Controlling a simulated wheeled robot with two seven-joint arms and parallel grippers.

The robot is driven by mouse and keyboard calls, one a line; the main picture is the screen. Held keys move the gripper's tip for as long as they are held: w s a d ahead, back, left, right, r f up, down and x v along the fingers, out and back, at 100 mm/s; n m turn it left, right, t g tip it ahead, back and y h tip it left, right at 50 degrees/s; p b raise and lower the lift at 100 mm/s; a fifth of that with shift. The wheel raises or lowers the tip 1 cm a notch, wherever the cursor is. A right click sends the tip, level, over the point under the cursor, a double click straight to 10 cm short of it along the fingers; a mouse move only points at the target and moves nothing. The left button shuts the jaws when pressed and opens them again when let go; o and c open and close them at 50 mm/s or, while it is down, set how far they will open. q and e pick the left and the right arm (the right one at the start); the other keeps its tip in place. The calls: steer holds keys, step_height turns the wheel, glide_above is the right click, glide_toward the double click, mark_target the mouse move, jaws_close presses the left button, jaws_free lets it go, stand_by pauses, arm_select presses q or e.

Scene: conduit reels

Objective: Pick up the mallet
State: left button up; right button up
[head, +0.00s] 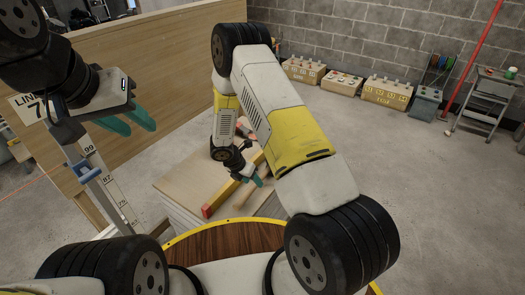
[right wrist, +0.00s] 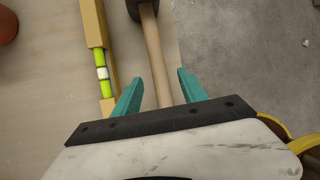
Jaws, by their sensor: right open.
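The mallet has a pale wooden handle (right wrist: 154,52) and a dark head (right wrist: 141,9) at the top edge of the right wrist view, partly cut off. In the head view its handle (head: 241,199) shows near the table's right edge. My right gripper (right wrist: 160,78) is open, its teal fingertips on either side of the handle in the picture; I cannot tell whether they touch it. It also shows in the head view (head: 257,178), low over the table. My left gripper (head: 140,129) is open and empty, raised at the left, away from the table.
A yellow spirit level (right wrist: 101,62) with green vials lies just left of the mallet. A reddish round thing (right wrist: 8,26) is at the far left. The table (head: 180,186) stands by a wooden partition (head: 150,62). Boxes (head: 386,92) line the back wall.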

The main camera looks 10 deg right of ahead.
steer(key=shift+x, duration=1.95)
steer(key=shift+d, duration=0.1)
jaws_close()
steer(key=shift+w, duration=0.1)
